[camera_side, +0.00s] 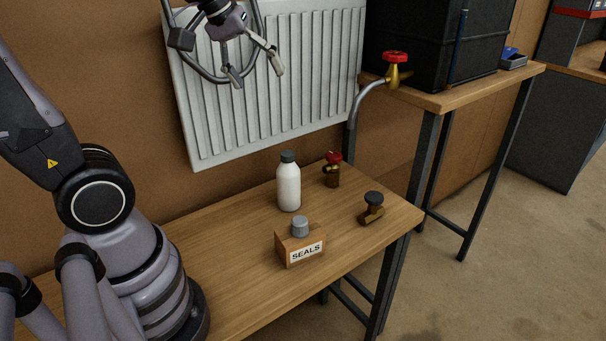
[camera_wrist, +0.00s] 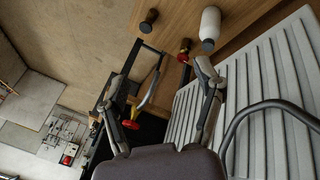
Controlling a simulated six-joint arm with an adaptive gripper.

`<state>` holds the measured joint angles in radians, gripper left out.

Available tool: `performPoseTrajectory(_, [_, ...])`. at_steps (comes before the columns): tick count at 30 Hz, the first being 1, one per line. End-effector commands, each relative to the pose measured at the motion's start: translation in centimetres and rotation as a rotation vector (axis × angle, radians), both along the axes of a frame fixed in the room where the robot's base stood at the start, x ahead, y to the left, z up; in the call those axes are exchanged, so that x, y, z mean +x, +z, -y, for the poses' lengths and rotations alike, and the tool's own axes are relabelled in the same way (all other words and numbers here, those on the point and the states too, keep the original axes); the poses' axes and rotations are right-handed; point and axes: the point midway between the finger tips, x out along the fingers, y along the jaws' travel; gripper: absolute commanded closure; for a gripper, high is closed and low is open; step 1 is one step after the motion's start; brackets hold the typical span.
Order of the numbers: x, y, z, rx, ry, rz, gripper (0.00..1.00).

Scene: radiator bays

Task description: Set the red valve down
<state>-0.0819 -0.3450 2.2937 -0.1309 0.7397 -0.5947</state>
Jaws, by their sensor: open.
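The red valve (camera_side: 332,172), a small dark brass body with a red top, stands upright on the wooden bench near its back edge. It also shows in the wrist view (camera_wrist: 184,47), beyond my fingertips. My gripper (camera_side: 254,76) is open and empty, high in front of the radiator, up and to the left of the valve in the side view. Its two spread fingers show in the wrist view (camera_wrist: 158,92), with nothing held between them. The valve is clear of the gripper.
A white bottle (camera_side: 289,187), a dark-capped brass valve (camera_side: 371,211) and a SEALS box (camera_side: 300,249) with a grey knob stand nearby on the bench (camera_side: 225,285). A radiator (camera_side: 270,125) hangs behind. A bent pipe (camera_side: 362,98) carries a brass valve with a red handwheel (camera_side: 395,57).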

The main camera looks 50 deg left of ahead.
Motion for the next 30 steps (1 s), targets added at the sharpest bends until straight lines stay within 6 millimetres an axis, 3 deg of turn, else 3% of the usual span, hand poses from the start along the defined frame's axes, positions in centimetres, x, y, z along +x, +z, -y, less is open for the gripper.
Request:
performPoseTrajectory(1, [-2.8,0.4,0.4,0.078,-0.136,0.022,0.33])
performPoseTrajectory(3, [-5.9,0.3,0.6,0.183,-0.313,0.033,0.33])
performPoseTrajectory(6, [-9.1,-0.1,0.6,0.297,-0.502,0.042,0.33])
performPoseTrajectory(9, [-10.8,-0.5,0.5,0.367,-0.612,0.046,0.33])
performPoseTrajectory(30, [-11.4,-0.7,0.5,0.396,-0.658,0.046,0.33])
